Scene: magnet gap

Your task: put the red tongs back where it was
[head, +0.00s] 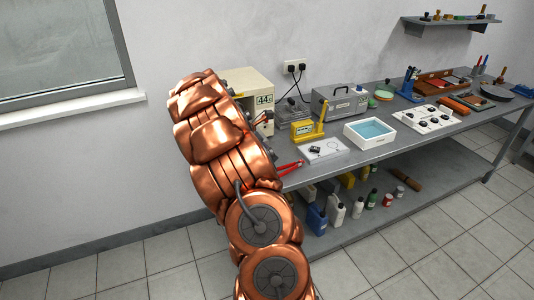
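The red tongs (290,166) show in part at the near left end of the grey workbench (356,163). Two thin red arms stick out to the right from behind my copper-coloured arm. The rest of the tongs is hidden by the arm. I cannot tell whether they lie on the bench or are held. My arm rises from the bottom of the head view and covers the left end of the bench. My gripper does not show; the arm links may hide it.
On the bench stand a beige "44c" unit (250,87), a yellow device (304,128), a white board (323,150), a white tray of blue liquid (370,133) and a grey box (340,101). The tiled floor in front is clear.

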